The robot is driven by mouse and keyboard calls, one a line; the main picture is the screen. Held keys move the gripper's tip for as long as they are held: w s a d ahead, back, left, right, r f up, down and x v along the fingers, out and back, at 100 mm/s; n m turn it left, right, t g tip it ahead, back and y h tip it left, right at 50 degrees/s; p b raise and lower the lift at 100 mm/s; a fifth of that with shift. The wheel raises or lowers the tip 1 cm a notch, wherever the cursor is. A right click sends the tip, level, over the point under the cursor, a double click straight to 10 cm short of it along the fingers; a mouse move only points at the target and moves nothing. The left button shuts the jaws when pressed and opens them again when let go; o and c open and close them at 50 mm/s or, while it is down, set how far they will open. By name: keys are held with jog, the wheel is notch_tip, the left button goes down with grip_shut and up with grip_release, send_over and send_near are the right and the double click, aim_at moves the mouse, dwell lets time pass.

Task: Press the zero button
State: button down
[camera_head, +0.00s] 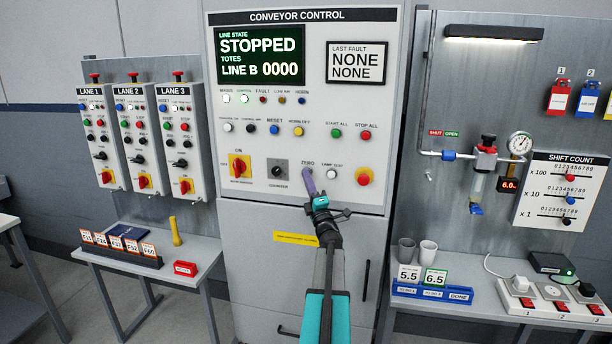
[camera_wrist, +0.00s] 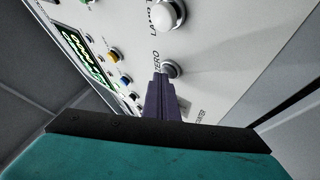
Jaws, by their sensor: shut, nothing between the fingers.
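The zero button shows in the wrist view as a small dark round button (camera_wrist: 173,69) in a light collar, beside its ZERO label. In the head view the ZERO label shows on the conveyor control panel (camera_head: 215,150), but my fingers cover the button. My gripper (camera_head: 307,173) is shut and empty, its purple fingers pointing at the panel. In the wrist view the fingertips (camera_wrist: 161,73) are right at the button's edge; I cannot tell whether they touch it. The display (camera_head: 260,56) reads STOPPED, LINE B 0000.
The white lamp test button (camera_head: 331,173) is just right of my fingers, and the black counter selector (camera_head: 278,169) is to their left. Tables stand on both sides of the cabinet.

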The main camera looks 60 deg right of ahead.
dwell(0.6)
jog(key=shift+s+a+b, duration=0.2)
jog(key=shift+a+b, duration=0.2)
jog(key=shift+a, duration=0.15)
jog(key=shift+s+a+b, duration=0.15)
jog(key=shift+a+b, duration=0.25)
jog(key=shift+a, duration=0.1)
jog(key=shift+a, duration=0.1)
jog(key=shift+s+a+b, duration=0.25)
jog(key=shift+a+b, duration=0.2)
jog(key=shift+a, duration=0.3)
jog(key=shift+s+a+b, duration=0.25)
jog(key=shift+a+b, duration=0.2)
jog(key=shift+a, duration=0.35)
jog(key=shift+s+a+b, duration=0.25)
jog(key=shift+a+b, duration=0.2)
jog(key=shift+a, duration=0.3)
